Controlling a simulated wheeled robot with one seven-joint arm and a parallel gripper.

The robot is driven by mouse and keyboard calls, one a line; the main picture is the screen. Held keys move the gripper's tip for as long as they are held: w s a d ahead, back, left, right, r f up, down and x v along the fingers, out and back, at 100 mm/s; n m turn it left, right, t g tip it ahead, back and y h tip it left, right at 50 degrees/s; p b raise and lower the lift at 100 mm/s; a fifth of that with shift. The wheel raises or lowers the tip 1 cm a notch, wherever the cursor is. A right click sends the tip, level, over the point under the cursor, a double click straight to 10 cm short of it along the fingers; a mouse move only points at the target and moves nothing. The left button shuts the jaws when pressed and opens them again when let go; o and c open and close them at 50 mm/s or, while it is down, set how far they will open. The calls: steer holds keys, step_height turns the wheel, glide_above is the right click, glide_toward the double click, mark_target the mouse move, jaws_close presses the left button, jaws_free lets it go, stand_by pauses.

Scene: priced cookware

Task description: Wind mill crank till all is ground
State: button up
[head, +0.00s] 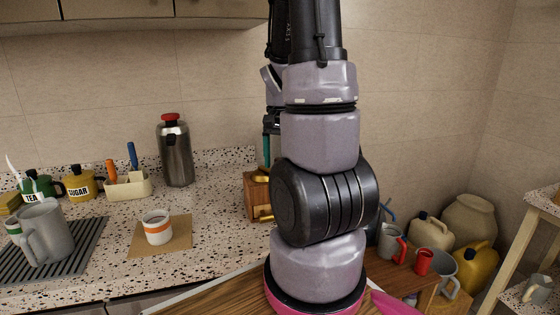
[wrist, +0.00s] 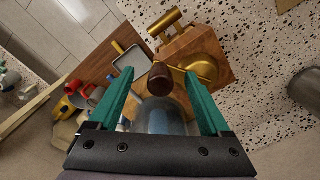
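The mill is a wooden box with brass parts. In the head view the mill (head: 256,197) stands on the counter, mostly hidden behind my arm. In the wrist view the mill (wrist: 222,48) shows from above, with a brass dome (wrist: 201,68) and a brass piece at its upper left. A thin brass crank arm runs left from the dome to a dark brown knob (wrist: 161,78). My gripper (wrist: 159,76) is open, its green fingers on either side of the knob with gaps showing. Whether the knob is level with the fingertips is unclear. The mill's contents are not visible.
A grey-blue rounded object (wrist: 164,117) lies below the knob in the wrist view. On the counter, a steel flask (head: 175,152), a striped cup (head: 157,227) and a grey mug (head: 48,235) stand left. Mugs and jugs crowd the right. Counter between cup and mill is clear.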

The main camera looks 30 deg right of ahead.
steer(key=shift+r, duration=3.5)
step_height(320, 180, up, 11)
steer(key=s+a+r+n+t+y, duration=0.1)
steer(key=s+a+r+n+t, duration=0.1)
steer(key=a, duration=0.6)
steer(key=s+a+r+n+t+y, duration=0.1)
steer(key=s+a+n+t, duration=0.3)
steer(key=a, duration=0.5)
steer(key=shift+s+a+r+n+t, duration=0.2)
steer(key=shift+s+r+n+t, duration=0.2)
steer(key=shift+r+n+t, duration=0.3)
